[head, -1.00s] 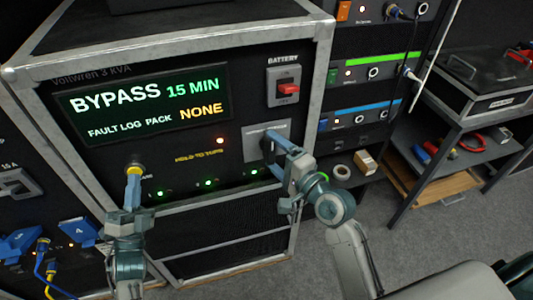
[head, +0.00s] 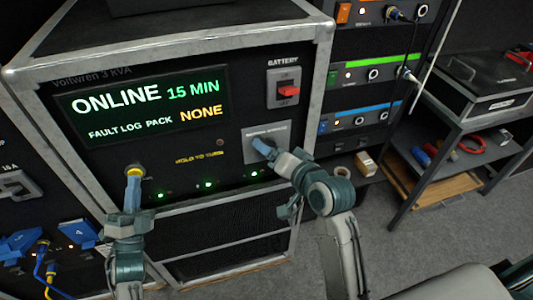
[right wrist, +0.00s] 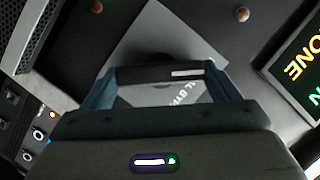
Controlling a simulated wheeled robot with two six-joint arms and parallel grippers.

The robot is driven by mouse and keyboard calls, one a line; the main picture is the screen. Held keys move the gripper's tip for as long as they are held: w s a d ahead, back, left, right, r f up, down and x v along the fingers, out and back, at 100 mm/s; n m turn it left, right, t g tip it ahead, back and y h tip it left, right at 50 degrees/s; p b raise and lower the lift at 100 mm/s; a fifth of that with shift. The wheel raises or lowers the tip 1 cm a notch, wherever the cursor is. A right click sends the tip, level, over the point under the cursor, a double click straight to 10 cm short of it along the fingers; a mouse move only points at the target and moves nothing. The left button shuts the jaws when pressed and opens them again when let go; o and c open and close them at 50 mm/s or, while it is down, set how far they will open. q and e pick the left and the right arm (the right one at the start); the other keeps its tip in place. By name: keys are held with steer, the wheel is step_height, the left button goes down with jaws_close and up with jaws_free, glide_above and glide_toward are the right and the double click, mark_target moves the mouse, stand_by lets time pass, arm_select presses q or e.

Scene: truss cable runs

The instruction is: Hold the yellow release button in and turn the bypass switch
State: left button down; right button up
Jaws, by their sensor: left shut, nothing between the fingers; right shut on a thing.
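The yellow release button (head: 135,168) is at the lower left of the power unit's front panel. My left gripper (head: 133,177) is shut and empty, its fingertips against the button and hiding part of it. The bypass switch sits on a grey plate (head: 253,154) at the right of the panel. My right gripper (head: 265,147) is shut on the switch handle and mostly hides it in the head view. In the right wrist view the dark handle (right wrist: 162,73), with a white mark, lies between the two fingers. The display (head: 145,105) reads ONLINE, 15 MIN, PACK NONE.
A red battery switch (head: 288,91) sits above the bypass plate. Several green lights (head: 208,184) run along the panel's lower edge. Blue plugs (head: 22,244) are at the lower left. A rack (head: 360,100) and a shelf cart (head: 450,150) stand to the right.

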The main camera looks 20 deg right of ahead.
steer(key=shift+f+n, duration=0.1)
steer(key=shift+n, duration=0.2)
stand_by(0.4)
steer(key=o, duration=0.9)
steer(key=v, duration=0.7)
steer(key=shift+s+r, duration=0.2)
steer(key=shift+s, duration=0.05)
arm_select(q)
steer(key=shift+s, duration=0.9)
arm_select(e)
steer(key=shift+r, duration=0.15)
